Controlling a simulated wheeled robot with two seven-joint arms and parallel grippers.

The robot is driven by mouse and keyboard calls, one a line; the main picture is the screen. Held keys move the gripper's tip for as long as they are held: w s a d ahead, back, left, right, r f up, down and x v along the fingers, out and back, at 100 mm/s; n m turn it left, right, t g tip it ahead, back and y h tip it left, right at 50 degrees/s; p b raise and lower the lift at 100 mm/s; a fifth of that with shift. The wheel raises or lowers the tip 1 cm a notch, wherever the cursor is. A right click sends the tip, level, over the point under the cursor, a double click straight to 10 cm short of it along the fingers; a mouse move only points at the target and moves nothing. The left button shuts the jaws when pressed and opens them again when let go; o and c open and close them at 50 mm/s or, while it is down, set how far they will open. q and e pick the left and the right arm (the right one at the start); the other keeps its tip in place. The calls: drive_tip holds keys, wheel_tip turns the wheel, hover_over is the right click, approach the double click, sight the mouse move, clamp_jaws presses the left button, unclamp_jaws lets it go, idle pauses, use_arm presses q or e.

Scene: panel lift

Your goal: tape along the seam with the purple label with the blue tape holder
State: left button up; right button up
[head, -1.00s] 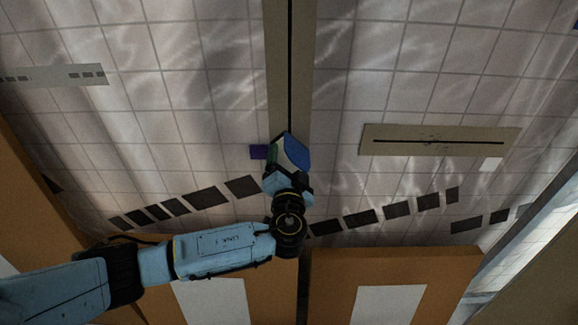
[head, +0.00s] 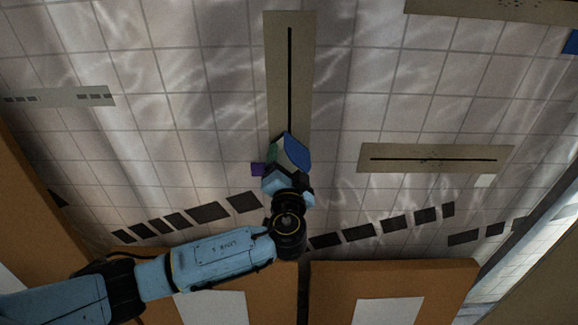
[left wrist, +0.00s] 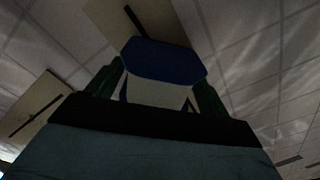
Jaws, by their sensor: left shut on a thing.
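The purple label (head: 257,169) sits just left of the lower part of a long beige strip (head: 276,70), which has a dark seam (head: 290,70) down its middle. My left gripper (head: 285,165) is shut on the blue tape holder (head: 296,151), which has a pale body. The holder overlaps the strip's lower end, right of the label; I cannot tell whether it touches the surface. In the left wrist view the holder (left wrist: 165,58) sits between the green fingers of my gripper (left wrist: 158,88), with a beige strip (left wrist: 110,15) behind it. My right gripper is not in view.
Another beige strip with a dark seam (head: 435,150) lies at right, with a white label (head: 483,181). A third strip (head: 490,10) is at top right, near a blue label (head: 571,42). Orange panels (head: 400,275) stand along the bottom. Dark vents (head: 208,212) line the tiled surface.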

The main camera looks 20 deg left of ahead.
use_arm(q)
drive_tip(key=shift+r+p, duration=3.1)
drive_tip(key=shift+r, duration=2.15)
drive_tip(key=shift+r+p, duration=3.65)
drive_tip(key=shift+r, duration=1.55)
wheel_tip(320, 180, up, 7)
hover_over(288, 150)
drive_tip(key=shift+w+r, duration=0.1)
drive_tip(key=shift+w, duration=0.05)
drive_tip(key=shift+f+b, duration=8.65)
drive_tip(key=shift+f, duration=2.35)
